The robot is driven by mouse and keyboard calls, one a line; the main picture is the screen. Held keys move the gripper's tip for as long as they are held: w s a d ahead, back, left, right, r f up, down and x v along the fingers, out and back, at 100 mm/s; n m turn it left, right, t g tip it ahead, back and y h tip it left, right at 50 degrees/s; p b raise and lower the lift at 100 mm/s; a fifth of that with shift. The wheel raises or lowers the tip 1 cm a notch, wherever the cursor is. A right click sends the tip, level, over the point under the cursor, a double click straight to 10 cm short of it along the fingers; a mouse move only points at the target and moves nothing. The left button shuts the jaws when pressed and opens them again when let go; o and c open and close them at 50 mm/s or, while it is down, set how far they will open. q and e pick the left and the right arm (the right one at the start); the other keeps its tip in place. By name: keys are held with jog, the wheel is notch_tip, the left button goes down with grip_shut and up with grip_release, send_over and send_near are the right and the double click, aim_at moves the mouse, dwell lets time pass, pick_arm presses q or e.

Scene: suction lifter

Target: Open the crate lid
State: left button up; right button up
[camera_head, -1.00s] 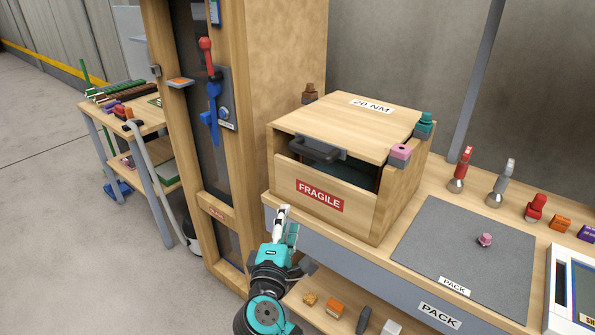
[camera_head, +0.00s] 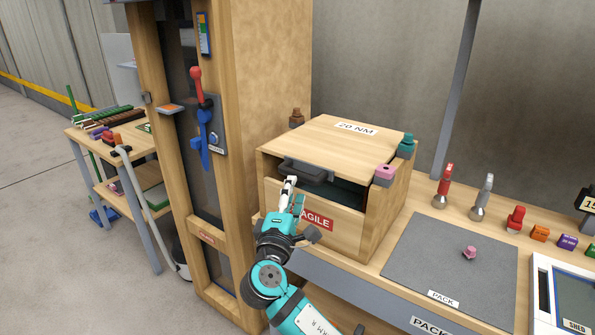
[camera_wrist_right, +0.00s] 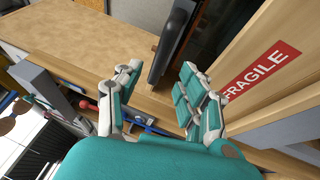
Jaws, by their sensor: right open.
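The wooden crate (camera_head: 378,230) stands on the bench with a red FRAGILE label on its front. Its flat wooden lid (camera_head: 325,136) lies across the top, with a dark gap between its front edge and the front wall. The dark handle (camera_head: 304,170) is on the lid's front edge; in the wrist view it shows as a dark bar (camera_wrist_right: 174,40). My right gripper (camera_head: 291,184) is open just in front of and below the handle. In the wrist view its fingers (camera_wrist_right: 160,88) are spread, with the bar beyond and between them. My left gripper is not in view.
A pink block (camera_head: 385,173) and a teal one (camera_head: 407,144) sit at the crate's right corners, a brown one (camera_head: 297,117) at the back left. A wooden cabinet (camera_head: 255,80) stands left of the crate. A grey PACK mat (camera_head: 450,270) lies right, mostly clear.

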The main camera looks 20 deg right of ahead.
aim_at(298, 175)
jog(key=p+x, duration=0.1)
jog(key=x, duration=0.5)
jog(key=shift+w, duration=0.15)
grip_shut()
jog(key=shift+r, duration=0.1)
